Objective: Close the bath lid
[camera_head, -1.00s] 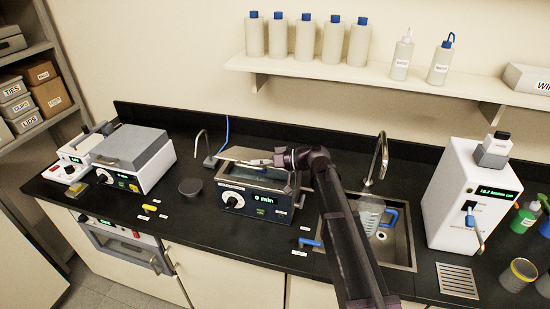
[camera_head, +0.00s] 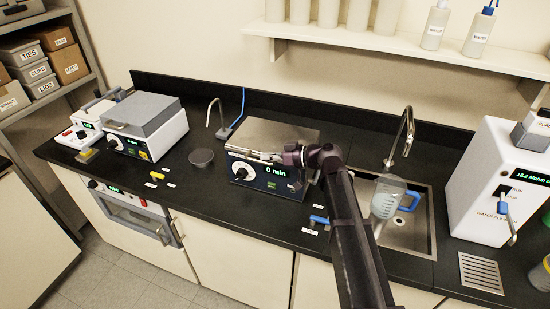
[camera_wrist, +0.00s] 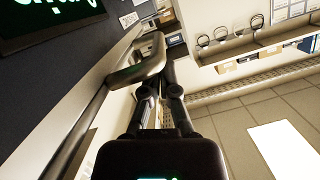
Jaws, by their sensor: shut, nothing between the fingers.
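The bath (camera_head: 262,176) is a dark-fronted box on the counter with a knob and a green "0 min" display. Its steel lid (camera_head: 275,131) lies flat across the top, and the tank opening is covered. My gripper (camera_head: 240,153) is shut and empty at the upper front edge of the bath, just below the lid's front edge. In the wrist view, the gripper fingers (camera_wrist: 160,92) are close to a metal bar (camera_wrist: 140,66), seemingly the lid's handle. I cannot tell whether they touch it.
A sink with a clear blue-handled jug (camera_head: 384,198) is to the right. A tap (camera_head: 222,118) and a dark round dish (camera_head: 201,157) are left of the bath. A grey-lidded instrument (camera_head: 148,125) stands farther left. The counter in front of the bath is mostly clear.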

